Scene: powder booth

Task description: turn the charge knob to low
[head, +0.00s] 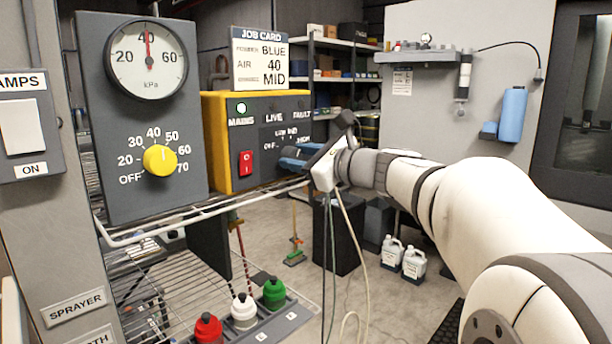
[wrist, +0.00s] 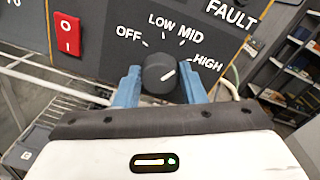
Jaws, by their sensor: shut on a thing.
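The charge knob (wrist: 160,73) is a round black dial on the dark face of the yellow control box (head: 216,140). OFF, LOW, MID and HIGH are printed around it. Its white mark points up and right, roughly toward the HIGH tick in the wrist view. My gripper (wrist: 160,82) has one blue finger on each side of the knob and is shut on it. In the head view my gripper (head: 297,158) reaches the box face from the right and hides the knob.
A red switch (head: 246,162) and lit MAINS lamp share the box face. A job card (head: 259,58) above reads BLUE, 40, MID. A grey panel with a gauge (head: 147,58) and yellow knob (head: 160,160) stands left. A wire rack (head: 170,290) with capped bottles lies below.

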